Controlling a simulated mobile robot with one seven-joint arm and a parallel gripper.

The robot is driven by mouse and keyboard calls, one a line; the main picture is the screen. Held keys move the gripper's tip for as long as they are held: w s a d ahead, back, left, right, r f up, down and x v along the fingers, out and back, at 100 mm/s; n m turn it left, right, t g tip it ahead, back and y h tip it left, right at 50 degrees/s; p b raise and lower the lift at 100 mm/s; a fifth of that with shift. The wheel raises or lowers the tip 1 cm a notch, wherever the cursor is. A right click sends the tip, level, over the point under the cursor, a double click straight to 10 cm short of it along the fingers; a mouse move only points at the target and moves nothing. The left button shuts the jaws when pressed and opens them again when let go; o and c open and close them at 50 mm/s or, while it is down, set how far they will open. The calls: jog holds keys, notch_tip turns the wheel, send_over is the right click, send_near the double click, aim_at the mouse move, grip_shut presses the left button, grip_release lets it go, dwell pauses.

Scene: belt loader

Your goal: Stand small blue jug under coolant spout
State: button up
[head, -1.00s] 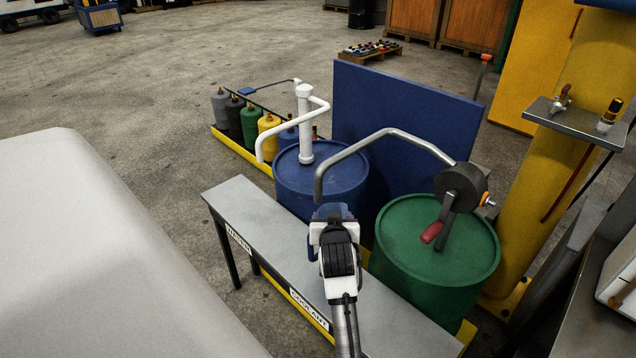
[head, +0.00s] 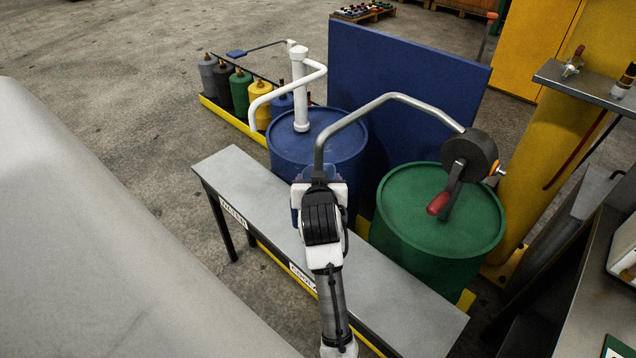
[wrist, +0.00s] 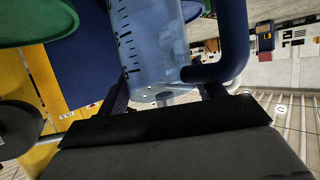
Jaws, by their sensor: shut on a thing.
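The small blue jug (wrist: 150,45) is translucent with dark scale marks and a thick blue handle (wrist: 232,45) in the wrist view. My gripper (head: 320,188) is shut on it. In the head view the gripper hides most of the jug, with only bits of blue showing at its sides. The coolant spout (head: 390,98) is a bent grey pipe over the green drum (head: 400,205). Its down-turned end meets the top of my gripper in the head view; I cannot tell the gap or whether the jug is directly beneath. The jug's base is hidden there.
A grey bench (head: 400,300) with WATER and partly covered COOLANT labels runs below the gripper. A white water pipe (head: 300,90) rises from the blue drum (head: 345,150). A crank with a red handle (head: 438,203) sits on the green drum. A large pale surface (head: 90,230) fills the left.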

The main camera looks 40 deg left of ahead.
notch_tip(320, 180, down, 8)
jog(key=shift+f, duration=0.25)
jog(key=o, duration=1.3)
jog(key=shift+f, duration=0.15)
jog(key=shift+o, duration=0.2)
